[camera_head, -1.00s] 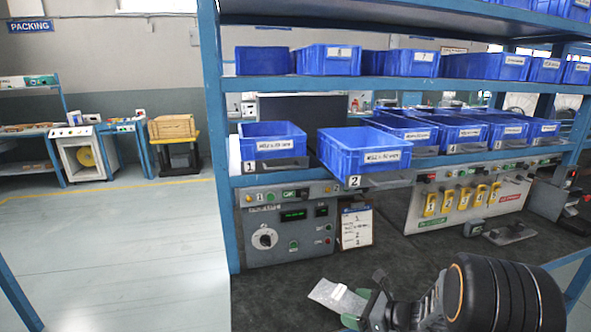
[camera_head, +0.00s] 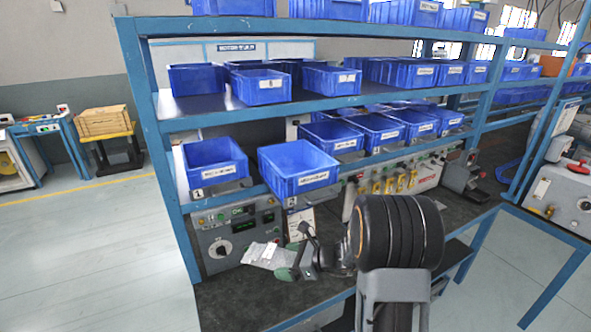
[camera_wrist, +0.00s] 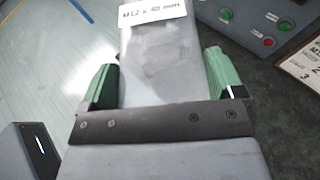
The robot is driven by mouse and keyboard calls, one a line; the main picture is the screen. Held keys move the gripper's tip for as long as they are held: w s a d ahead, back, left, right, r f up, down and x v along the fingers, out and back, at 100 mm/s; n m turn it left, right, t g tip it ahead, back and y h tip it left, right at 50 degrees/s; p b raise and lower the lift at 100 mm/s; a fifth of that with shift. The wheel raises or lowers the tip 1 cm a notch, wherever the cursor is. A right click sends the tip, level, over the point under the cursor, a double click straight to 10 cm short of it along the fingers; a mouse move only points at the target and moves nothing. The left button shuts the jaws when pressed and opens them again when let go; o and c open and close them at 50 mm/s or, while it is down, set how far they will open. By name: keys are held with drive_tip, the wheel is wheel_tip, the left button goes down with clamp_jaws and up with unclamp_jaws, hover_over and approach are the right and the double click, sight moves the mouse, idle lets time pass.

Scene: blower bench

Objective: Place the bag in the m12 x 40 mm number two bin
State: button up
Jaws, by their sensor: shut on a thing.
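The bag (camera_head: 262,255) is a pale clear pouch with a white label. In the wrist view the bag (camera_wrist: 165,55) lies between the green fingers of my gripper (camera_wrist: 160,82), and its label reads M12 x 40 mm. In the head view my gripper (camera_head: 290,262) is shut on the bag, in front of the control panel and below the bin shelf. The number two bin (camera_head: 300,168) is an open blue bin on the lower shelf, above and slightly right of the bag. Its front label is too small to read surely now. Its inside floor is mostly hidden.
The number one bin (camera_head: 213,170) stands left of it on the same shelf. The blue shelf edge (camera_head: 240,197) and the control panel (camera_head: 235,235) lie close behind my gripper. A clipboard card (camera_head: 302,225) stands beside the panel. Open floor (camera_head: 100,260) is at the left.

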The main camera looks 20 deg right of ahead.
drive_tip(key=s+d+r+m+t+h, duration=0.2)
drive_tip(key=s+d+r, duration=0.2)
drive_tip(key=d+r, duration=0.7)
drive_tip(key=s+d+r+m+t+h, duration=0.1)
drive_tip(key=s+d+r, duration=0.3)
drive_tip(key=d+r, duration=0.7)
wheel_tip(320, 180, up, 5)
drive_tip(key=shift+d+f+m+t+h, duration=0.25)
drive_tip(key=shift+m+t+h, duration=0.15)
drive_tip(key=shift+m+h, duration=0.4)
